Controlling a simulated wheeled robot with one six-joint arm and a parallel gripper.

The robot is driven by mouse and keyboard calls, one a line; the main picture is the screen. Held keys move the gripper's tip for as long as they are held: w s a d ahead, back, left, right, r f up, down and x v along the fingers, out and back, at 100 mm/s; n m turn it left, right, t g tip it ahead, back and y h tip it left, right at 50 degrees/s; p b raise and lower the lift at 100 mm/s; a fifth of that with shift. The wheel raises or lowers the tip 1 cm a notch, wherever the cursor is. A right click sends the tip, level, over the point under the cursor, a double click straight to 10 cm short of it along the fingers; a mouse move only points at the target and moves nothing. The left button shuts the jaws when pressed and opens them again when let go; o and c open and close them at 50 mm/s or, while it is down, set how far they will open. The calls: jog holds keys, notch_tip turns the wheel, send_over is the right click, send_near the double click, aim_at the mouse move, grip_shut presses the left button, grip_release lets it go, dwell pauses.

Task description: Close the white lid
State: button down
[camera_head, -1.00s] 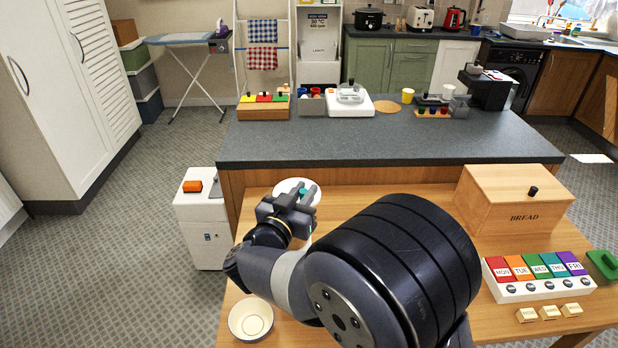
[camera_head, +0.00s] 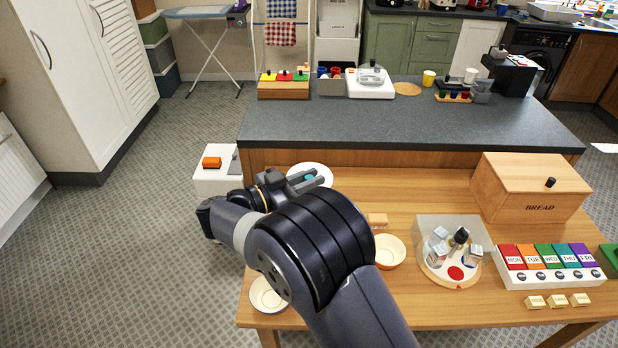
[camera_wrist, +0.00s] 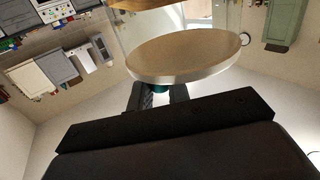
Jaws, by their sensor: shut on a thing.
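A round white lid (camera_head: 318,169) shows near the back left of the wooden table, partly hidden by my gripper. In the wrist view the lid (camera_wrist: 190,55) is a disc with a pale rim and a tan-looking face, just beyond my fingers. A small teal knob (camera_wrist: 160,88) sits between the fingertips. My gripper (camera_head: 303,181) is shut on this knob. I cannot tell whether the lid rests on something or hangs above the table.
A cream bowl (camera_head: 268,295) stands at the table's front left, and an orange-rimmed bowl (camera_head: 388,251) right of my arm. A clear-sided turntable with bottles (camera_head: 455,270), a bread box (camera_head: 530,190) and a coloured day box (camera_head: 548,266) fill the right. A grey counter (camera_head: 400,125) stands behind.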

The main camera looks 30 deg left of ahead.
jog(key=shift+r, duration=0.15)
jog(key=c, duration=1.4)
grip_release()
jog(key=shift+a, duration=0.1)
jog(key=b+v, duration=0.2)
jog(key=v, duration=0.8)
jog(key=shift+s+a+b, duration=0.2)
jog(key=shift+s+b, duration=0.1)
jog(key=shift+b, duration=0.05)
jog(key=p+x, duration=0.3)
jog(key=x, duration=0.8)
jog(key=shift+d, duration=0.15)
jog(key=shift+d+n+y+b, duration=0.1)
jog(key=shift+n+y+b, duration=0.2)
